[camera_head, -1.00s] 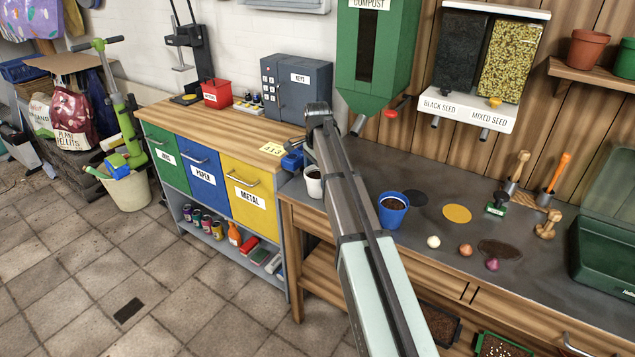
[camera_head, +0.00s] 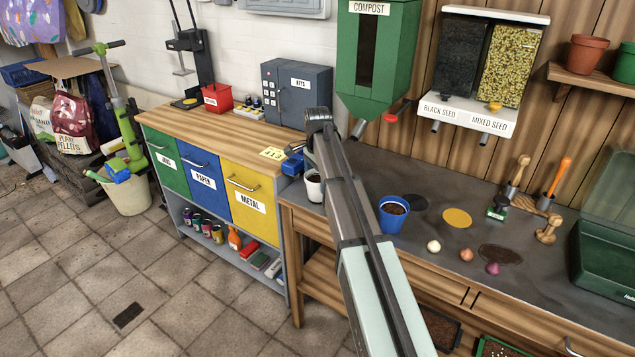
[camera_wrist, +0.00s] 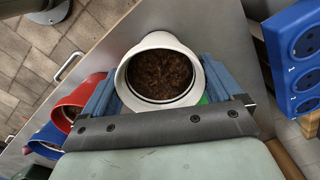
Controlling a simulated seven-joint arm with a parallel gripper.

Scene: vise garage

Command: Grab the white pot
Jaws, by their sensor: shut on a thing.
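The white pot (camera_wrist: 160,40), filled with brown soil, stands between the blue fingers of my gripper (camera_wrist: 160,72) in the wrist view. The fingers press on its two sides, so my gripper is shut on it. In the head view the white pot (camera_head: 314,189) is at the left end of the grey bench top, partly covered by my arm. My fingertips are hidden behind my arm there. I cannot tell whether the pot is touching the bench.
A blue pot of soil (camera_head: 393,214) stands right of my arm. In the wrist view a red pot (camera_wrist: 72,103) is close to my left finger. A blue socket block (camera_wrist: 296,48) is at the right. Bulbs lie further right on the grey bench (camera_head: 425,250).

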